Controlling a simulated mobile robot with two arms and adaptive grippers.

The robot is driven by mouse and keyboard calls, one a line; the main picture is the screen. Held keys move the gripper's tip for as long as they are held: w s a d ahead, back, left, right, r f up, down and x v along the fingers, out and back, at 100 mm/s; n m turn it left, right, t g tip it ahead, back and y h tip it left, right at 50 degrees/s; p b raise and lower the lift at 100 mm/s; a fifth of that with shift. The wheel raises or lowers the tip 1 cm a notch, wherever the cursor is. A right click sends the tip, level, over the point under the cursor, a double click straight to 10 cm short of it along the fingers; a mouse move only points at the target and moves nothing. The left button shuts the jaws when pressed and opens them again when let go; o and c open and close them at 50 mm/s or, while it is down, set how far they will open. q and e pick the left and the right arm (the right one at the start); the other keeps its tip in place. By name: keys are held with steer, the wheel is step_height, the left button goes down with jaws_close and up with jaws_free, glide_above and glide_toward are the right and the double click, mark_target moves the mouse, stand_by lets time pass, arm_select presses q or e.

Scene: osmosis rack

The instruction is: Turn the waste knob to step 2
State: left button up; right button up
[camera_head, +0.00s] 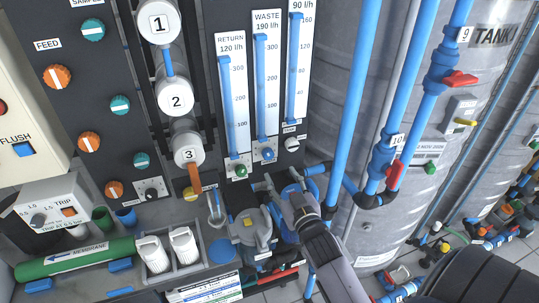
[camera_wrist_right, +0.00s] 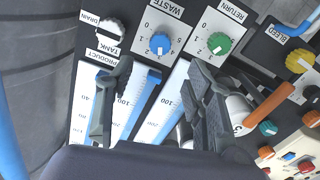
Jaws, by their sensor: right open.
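The waste knob is a small blue knob (camera_head: 268,155) on the dark panel, under the WASTE gauge (camera_head: 266,88). In the right wrist view the blue waste knob (camera_wrist_right: 160,44) sits on a white numbered dial plate, ahead of and between the fingers. Its exact pointer step is too small to read surely. My right gripper (camera_head: 290,190) is below the knob in the head view, apart from it. In the wrist view the right gripper (camera_wrist_right: 160,88) has its two dark fingers spread wide, with nothing between them. My left gripper is not in view.
The green return knob (camera_wrist_right: 219,43) and the white drain/tank knob (camera_wrist_right: 110,32) flank the waste knob closely. Blue pipes (camera_head: 360,80) run upright right of the panel. A grey pump-like unit (camera_head: 250,228) stands below the knobs, beside my right gripper.

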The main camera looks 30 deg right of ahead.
mark_target(270, 156)
steer(key=p+x, duration=0.1)
steer(key=x, duration=0.9)
steer(key=shift+a, duration=0.1)
jaws_close()
stand_by(0.4)
steer(key=m+p, duration=0.2)
steer(key=m, duration=0.2)
steer(key=shift+m+p, duration=0.6)
steer(key=shift+m, duration=1.8)
